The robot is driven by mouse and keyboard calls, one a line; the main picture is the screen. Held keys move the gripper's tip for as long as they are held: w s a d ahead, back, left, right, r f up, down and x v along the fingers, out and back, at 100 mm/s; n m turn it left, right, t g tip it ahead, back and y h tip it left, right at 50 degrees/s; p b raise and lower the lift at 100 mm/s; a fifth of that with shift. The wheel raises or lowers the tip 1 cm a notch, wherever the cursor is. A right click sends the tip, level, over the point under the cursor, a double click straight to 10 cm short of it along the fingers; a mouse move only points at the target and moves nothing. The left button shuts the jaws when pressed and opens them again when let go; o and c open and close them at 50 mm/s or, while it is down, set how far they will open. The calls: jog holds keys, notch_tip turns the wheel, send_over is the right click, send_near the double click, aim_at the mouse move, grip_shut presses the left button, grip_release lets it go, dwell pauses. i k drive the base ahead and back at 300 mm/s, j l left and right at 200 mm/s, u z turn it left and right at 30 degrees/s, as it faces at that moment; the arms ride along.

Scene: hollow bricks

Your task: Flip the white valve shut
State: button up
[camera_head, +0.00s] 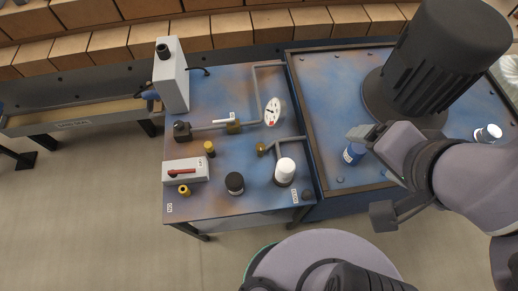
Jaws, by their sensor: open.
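The white valve handle (224,121) sits on a brass body (235,127) on a grey pipe. The pipe runs across the blue bench (215,85) towards a round white gauge. The handle lies roughly along the pipe.
A gauge (272,111), a grey box with a red lever (184,172), a black knob (234,183) and a white knob (285,171) crowd the bench. A tall grey box (171,75) stands at the left. A blue can (353,153) is near my gripper.

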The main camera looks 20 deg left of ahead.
aim_at(232, 121)
jog(key=u, duration=1.45)
jog(key=k+u, duration=0.1)
jog(key=k, duration=0.2)
